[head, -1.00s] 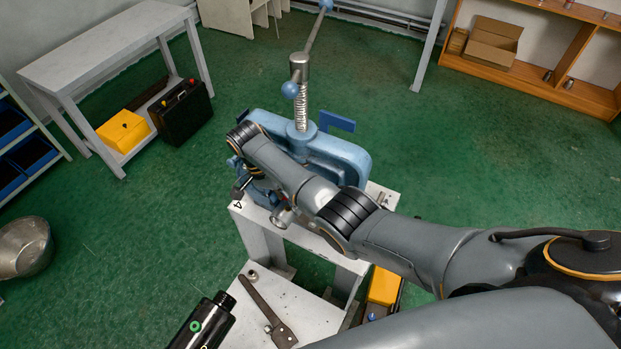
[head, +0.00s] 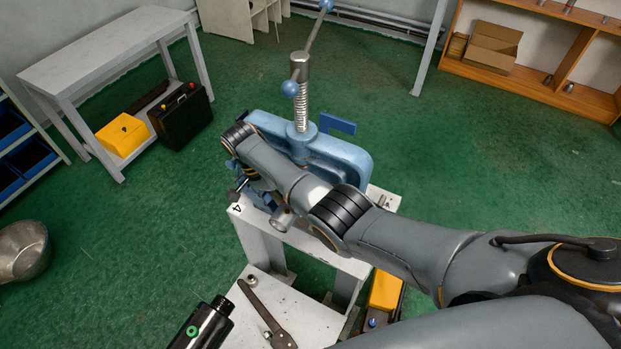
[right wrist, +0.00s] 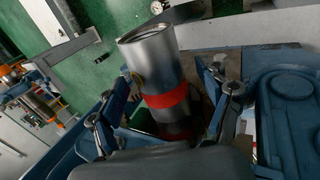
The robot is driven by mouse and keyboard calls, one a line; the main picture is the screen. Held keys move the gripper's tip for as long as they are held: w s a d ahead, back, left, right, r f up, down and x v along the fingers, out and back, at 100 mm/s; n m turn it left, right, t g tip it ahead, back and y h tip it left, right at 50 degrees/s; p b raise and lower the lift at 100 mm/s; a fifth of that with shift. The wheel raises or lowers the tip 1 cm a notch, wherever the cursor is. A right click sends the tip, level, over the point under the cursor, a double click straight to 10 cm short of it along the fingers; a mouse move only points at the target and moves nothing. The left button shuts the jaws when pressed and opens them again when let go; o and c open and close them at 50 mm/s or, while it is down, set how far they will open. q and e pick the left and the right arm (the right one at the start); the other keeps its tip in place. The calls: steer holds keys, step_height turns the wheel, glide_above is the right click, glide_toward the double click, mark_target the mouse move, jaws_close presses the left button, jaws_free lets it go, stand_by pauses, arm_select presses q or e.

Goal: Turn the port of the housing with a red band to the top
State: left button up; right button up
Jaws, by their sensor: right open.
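In the right wrist view, the housing is a shiny metal cylinder (right wrist: 152,62) with a red band (right wrist: 167,101) around its lower part. It appears tilted, with its open end toward the upper left. My right gripper (right wrist: 168,82) is open, with one finger on each side of the housing; contact is unclear. In the head view, my right arm covers the gripper and most of the housing in front of the blue vise (head: 340,152). My left gripper is not in view.
The vise's screw (head: 301,105) and slanted handle rise above the arm. The vise stands on a white stand (head: 262,232) marked 4. A wrench (head: 268,315) lies on a lower white surface. A black cylinder (head: 203,325) with a green ring is at the bottom edge.

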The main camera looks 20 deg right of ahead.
steer(key=shift+s+f, duration=0.1)
steer(key=v, duration=0.7)
steer(key=shift+r, duration=0.3)
